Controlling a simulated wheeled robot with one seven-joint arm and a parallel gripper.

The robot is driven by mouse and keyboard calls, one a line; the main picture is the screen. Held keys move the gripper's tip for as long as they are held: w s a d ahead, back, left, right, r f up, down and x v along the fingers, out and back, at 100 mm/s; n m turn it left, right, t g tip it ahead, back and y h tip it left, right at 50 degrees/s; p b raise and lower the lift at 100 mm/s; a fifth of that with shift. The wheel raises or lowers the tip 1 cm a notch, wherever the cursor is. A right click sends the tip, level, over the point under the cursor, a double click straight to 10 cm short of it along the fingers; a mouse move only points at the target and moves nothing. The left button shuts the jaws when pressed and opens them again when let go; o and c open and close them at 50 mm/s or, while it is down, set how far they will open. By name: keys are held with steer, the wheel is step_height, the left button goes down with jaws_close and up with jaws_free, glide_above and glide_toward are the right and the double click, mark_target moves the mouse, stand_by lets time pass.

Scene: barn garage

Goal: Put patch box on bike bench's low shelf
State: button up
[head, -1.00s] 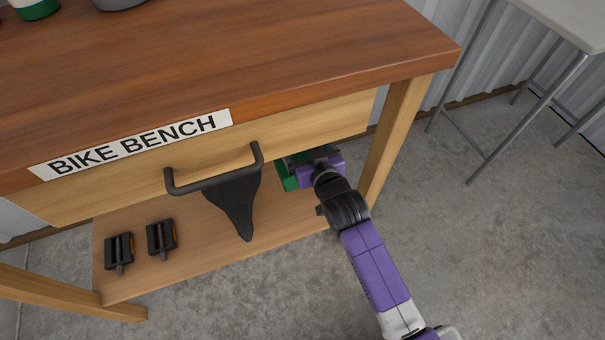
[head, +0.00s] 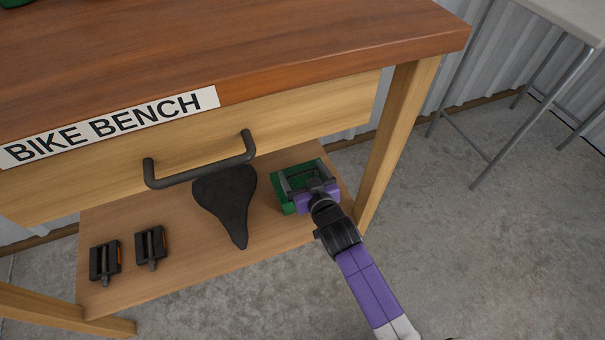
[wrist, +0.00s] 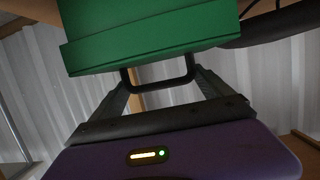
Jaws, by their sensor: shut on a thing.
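The green patch box (head: 285,198) is at the right part of the bike bench's low shelf (head: 185,276) in the head view. My gripper (head: 298,178) is shut on it from the front right. I cannot tell whether the box's underside touches the shelf. The bench (head: 300,60) carries a BIKE BENCH label on its front.
A black bike saddle (head: 228,200) lies on the shelf to the left of the box. Two pedals (head: 105,262) (head: 151,246) lie farther left. The drawer handle (head: 200,162) juts out above. A bench leg (head: 395,140) stands close on the right.

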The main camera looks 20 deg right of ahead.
steer(key=shift+f, duration=0.2)
steer(key=o, duration=1.7)
steer(key=shift+r, duration=0.1)
steer(key=shift+r, duration=0.15)
steer(key=shift+p+v, duration=2.8)
steer(key=shift+v, duration=3.2)
steer(key=shift+s+d, duration=0.1)
